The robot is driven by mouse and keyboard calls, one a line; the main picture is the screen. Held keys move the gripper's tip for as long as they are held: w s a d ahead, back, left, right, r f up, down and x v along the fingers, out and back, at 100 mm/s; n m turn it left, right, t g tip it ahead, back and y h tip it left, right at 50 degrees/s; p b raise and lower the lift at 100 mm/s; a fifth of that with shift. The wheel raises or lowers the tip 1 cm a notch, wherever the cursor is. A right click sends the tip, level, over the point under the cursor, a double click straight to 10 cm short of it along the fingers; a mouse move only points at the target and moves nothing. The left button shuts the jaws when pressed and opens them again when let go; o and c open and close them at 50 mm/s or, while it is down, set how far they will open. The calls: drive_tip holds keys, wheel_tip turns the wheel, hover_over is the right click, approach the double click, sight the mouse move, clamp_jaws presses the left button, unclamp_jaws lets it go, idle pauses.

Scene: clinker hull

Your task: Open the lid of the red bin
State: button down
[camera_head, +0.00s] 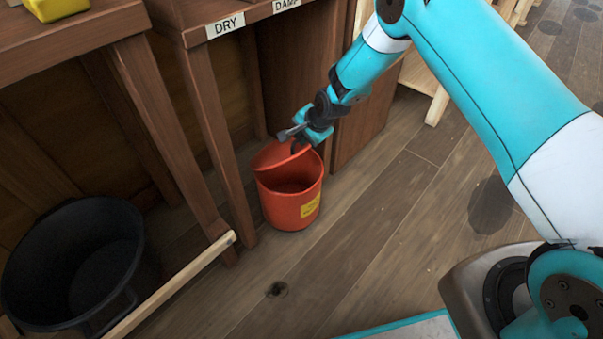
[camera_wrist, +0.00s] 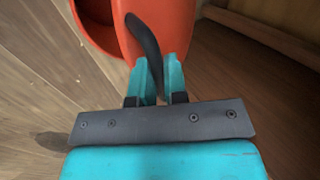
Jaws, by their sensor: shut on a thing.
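The red bin (camera_head: 289,202) stands upright on the floor beside the wooden cabinet, with a yellow label (camera_head: 311,206) on its front. Its red lid (camera_head: 272,154) is tilted up at the back, and the dark inside of the bin shows. My gripper (camera_head: 300,143) is at the lid's upper edge. In the wrist view my gripper (camera_wrist: 155,80) is shut on a dark curved handle (camera_wrist: 143,38) on the red lid (camera_wrist: 165,22). Part of the lid is hidden behind my gripper in the head view.
A black tub (camera_head: 72,262) stands at the lower left, with a pale wooden batten (camera_head: 170,288) beside it. Wooden benches with a DRY label (camera_head: 226,25) and a DAMP label stand behind. The plank floor (camera_head: 390,215) right of the bin is clear.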

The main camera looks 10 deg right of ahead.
drive_tip(key=shift+g+h, duration=0.3)
drive_tip(key=shift+g, duration=0.1)
drive_tip(key=w+a+r, duration=0.1)
drive_tip(key=w+a+r+p, duration=0.1)
drive_tip(key=r, duration=0.1)
drive_tip(key=shift+w, duration=0.4)
drive_tip(key=shift+w+a+r, duration=0.15)
drive_tip(key=shift+w+a+r+g+h, duration=0.25)
drive_tip(key=shift+w+a+r, duration=0.15)
drive_tip(key=shift+w, duration=0.15)
drive_tip(key=shift+w+a+r+g+h, duration=0.15)
drive_tip(key=shift+w+a+r+g, duration=0.1)
drive_tip(key=shift+w+a+r, duration=0.2)
drive_tip(key=c, duration=0.9)
unclamp_jaws()
drive_tip(key=shift+d, duration=0.1)
